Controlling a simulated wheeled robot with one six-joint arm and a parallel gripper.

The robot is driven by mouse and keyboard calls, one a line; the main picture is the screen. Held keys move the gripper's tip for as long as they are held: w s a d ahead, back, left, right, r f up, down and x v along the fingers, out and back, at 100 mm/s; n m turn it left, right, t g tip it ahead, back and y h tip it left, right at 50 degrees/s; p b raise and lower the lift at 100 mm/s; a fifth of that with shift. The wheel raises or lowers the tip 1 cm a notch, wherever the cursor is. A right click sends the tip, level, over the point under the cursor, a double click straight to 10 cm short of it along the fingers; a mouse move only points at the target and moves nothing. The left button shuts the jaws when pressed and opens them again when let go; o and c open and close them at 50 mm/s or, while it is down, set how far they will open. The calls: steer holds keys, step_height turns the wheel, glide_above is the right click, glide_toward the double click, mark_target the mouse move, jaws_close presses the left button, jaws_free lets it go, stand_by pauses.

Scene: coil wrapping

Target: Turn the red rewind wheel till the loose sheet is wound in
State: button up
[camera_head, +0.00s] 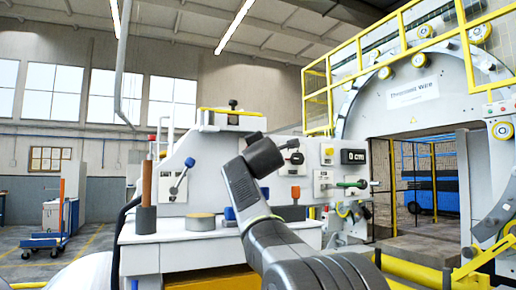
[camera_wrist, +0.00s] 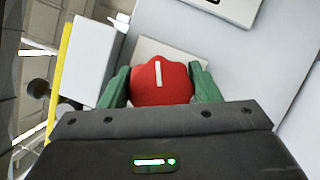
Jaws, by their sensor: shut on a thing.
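The red rewind wheel (camera_wrist: 161,84) shows in the wrist view, a red knob with a white mark pointing up in the picture. My gripper (camera_wrist: 161,92) has its green fingers on either side of the wheel, shut on it. In the head view my dark grey arm reaches up to the white control panel, and its end hides the wheel. A small display (camera_head: 354,157) on the panel reads "0 cm". I cannot make out the loose sheet in either view.
A green-handled lever (camera_head: 352,184) and a blue-knobbed lever (camera_head: 182,176) stick out of the panel. A roll of tape (camera_head: 201,222) lies on the white ledge (camera_head: 165,250). The large ring machine (camera_head: 470,75) with yellow railings stands at the right.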

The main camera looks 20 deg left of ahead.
steer(key=m+g+h+p, duration=0.1)
steer(key=m+p, duration=0.2)
steer(key=m, duration=0.1)
steer(key=shift+r, duration=0.15)
steer(key=m+g+p, duration=0.1)
steer(key=m+p, duration=0.2)
steer(key=p, duration=0.1)
steer(key=shift+h, duration=0.4)
steer(key=m+g+p, duration=0.1)
steer(key=m+p, duration=0.1)
steer(key=shift+f+p, duration=0.2)
steer(key=shift+p, duration=0.1)
steer(key=shift+f+m+g+p, duration=0.2)
steer(key=shift+m+g+p, duration=0.25)
steer(key=shift+p, duration=0.25)
steer(key=shift+f, duration=0.1)
steer(key=o, duration=1)
steer(key=shift+s, duration=0.1)
